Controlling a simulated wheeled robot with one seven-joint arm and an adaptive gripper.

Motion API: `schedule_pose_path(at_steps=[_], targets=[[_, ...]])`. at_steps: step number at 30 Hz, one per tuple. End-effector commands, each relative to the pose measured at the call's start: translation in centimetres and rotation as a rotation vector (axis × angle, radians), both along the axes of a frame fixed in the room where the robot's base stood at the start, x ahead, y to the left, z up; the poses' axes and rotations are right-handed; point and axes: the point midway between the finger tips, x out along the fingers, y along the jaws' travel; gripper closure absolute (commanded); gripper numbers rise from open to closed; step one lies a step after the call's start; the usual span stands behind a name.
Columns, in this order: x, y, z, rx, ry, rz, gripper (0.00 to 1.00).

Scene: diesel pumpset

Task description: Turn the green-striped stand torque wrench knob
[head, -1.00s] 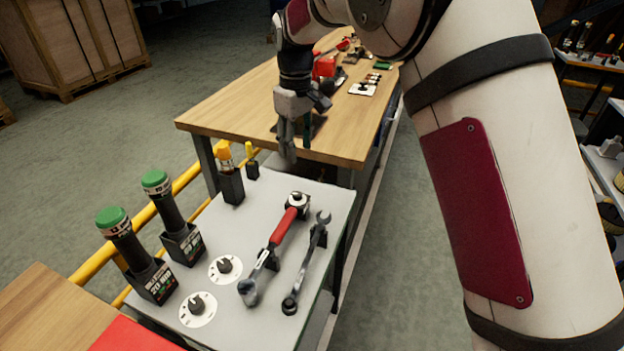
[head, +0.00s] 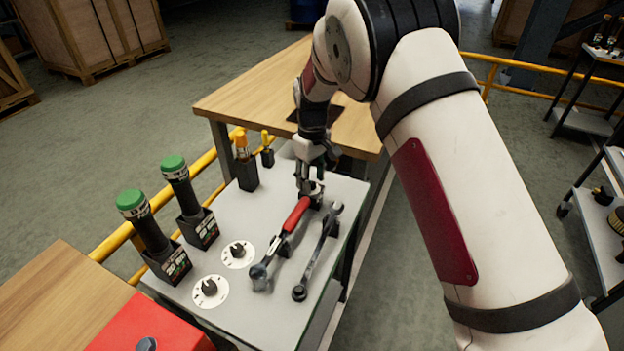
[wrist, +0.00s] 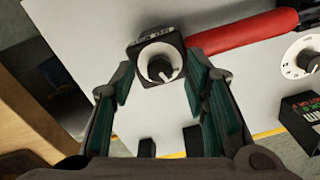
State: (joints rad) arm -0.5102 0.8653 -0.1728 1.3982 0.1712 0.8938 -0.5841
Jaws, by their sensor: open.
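The red-handled torque wrench (head: 297,214) lies on the grey bench top. My gripper (head: 311,186) is over this far end of the wrench in the head view. In the wrist view my gripper (wrist: 160,78) is open, its green-padded fingers on either side of the knob's block; I cannot tell whether they touch it. No green stripe shows on the wrench. Two green-capped tools (head: 147,222) (head: 181,189) stand in black holders with striped labels.
Two dial knobs (head: 238,254) (head: 209,291) on white discs sit left of the wrench. A dark spanner (head: 318,253) lies to its right. A yellow-topped tool (head: 245,165) stands at the back. A wooden table (head: 240,100) is behind.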

Motion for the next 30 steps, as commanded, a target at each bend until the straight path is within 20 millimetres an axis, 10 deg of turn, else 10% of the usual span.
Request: schedule_pose_path(at_steps=[12, 18, 30], targets=[[0.01, -0.02, -0.97, -0.001, -0.001, 0.0, 0.58], [0.01, -0.02, -0.95, -0.001, -0.001, 0.0, 0.99], [0.02, 0.01, -0.97, 0.001, -0.001, -0.045, 1.0]])
